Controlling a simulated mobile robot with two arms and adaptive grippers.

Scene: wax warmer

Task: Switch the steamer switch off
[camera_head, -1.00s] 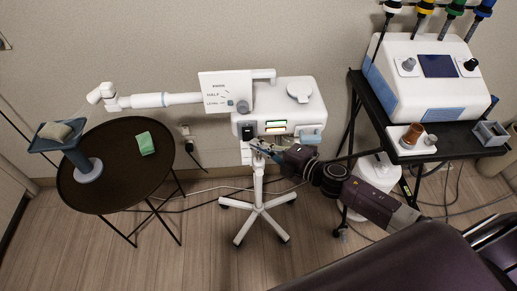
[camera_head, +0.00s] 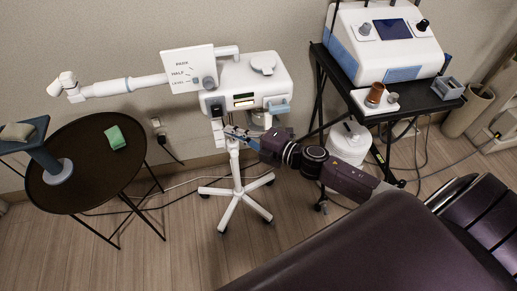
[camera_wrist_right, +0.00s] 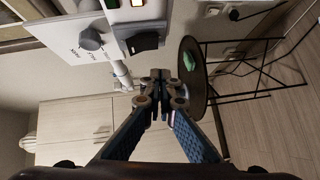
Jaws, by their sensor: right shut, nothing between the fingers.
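The white steamer (camera_head: 252,80) stands on a wheeled stand, with a long jointed arm reaching left. A black rocker switch (camera_head: 216,109) is on the left of its front face, beside a lit yellow strip (camera_head: 245,104). The switch also shows large in the right wrist view (camera_wrist_right: 143,43), next to a grey dial (camera_wrist_right: 91,39). My right gripper (camera_head: 229,131) is just below the switch, in front of the stand's post. In the right wrist view its fingertips (camera_wrist_right: 160,88) are together, with nothing between them, and look apart from the switch. My left gripper is not in view.
A round dark table (camera_head: 92,165) with a green cloth (camera_head: 115,137) stands at left. A black trolley (camera_head: 425,102) with a white machine (camera_head: 385,40) is at right. A dark padded chair (camera_head: 370,250) fills the lower right. The floor around the stand is mostly open.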

